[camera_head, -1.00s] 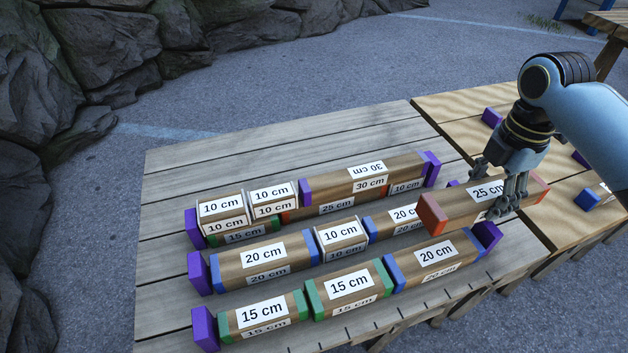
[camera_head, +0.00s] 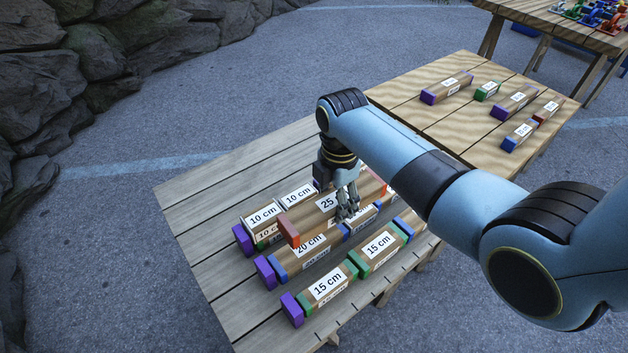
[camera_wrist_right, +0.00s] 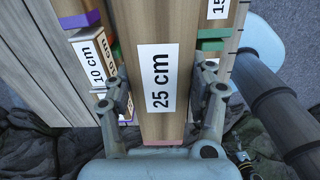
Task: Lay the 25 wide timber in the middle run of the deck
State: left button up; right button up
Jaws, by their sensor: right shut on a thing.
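My right gripper (camera_head: 347,207) is shut on the 25 cm timber (camera_head: 312,220), a brown beam with red ends. In the head view it shows above the deck (camera_head: 197,215), over the back and middle runs; I cannot tell its exact height. In the right wrist view the 25 cm label (camera_wrist_right: 163,78) lies between the two fingers. The middle run shows a purple end block (camera_head: 265,272) and a blue-ended 20 cm timber (camera_head: 308,245); the timber, gripper and arm hide much of its right part. My left gripper is not in view.
The front run has a purple block (camera_head: 291,308) and green-ended 15 cm timbers (camera_head: 327,284). White-edged 10 cm pieces (camera_head: 263,215) stand in the back run. Several timbers lie on the lighter table (camera_head: 445,122) behind. The deck's left part is bare.

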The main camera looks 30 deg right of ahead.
aim_at(316, 206)
jog(key=a, duration=0.1)
jog(key=a+r+p, duration=0.1)
jog(key=a, duration=0.1)
jog(key=shift+w+a, duration=0.15)
jog(key=shift+a, duration=0.05)
jog(key=shift+a+n+p, duration=0.3)
jog(key=shift+a+p, duration=0.05)
jog(key=shift+a+f, duration=0.1)
jog(key=shift+f+b, duration=0.9)
jog(key=shift+b, duration=0.15)
notch_tip(316, 206, down, 5)
jog(key=b, duration=0.4)
jog(key=shift+f+b, duration=0.2)
jog(key=shift+b, duration=0.2)
jog(key=shift+f, duration=0.5)
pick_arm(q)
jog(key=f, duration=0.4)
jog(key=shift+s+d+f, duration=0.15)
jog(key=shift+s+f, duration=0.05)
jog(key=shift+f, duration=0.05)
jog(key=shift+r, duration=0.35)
pick_arm(e)
jog(key=shift+r, duration=0.1)
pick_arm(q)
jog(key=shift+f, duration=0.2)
pick_arm(e)
jog(key=shift+f, duration=0.4)
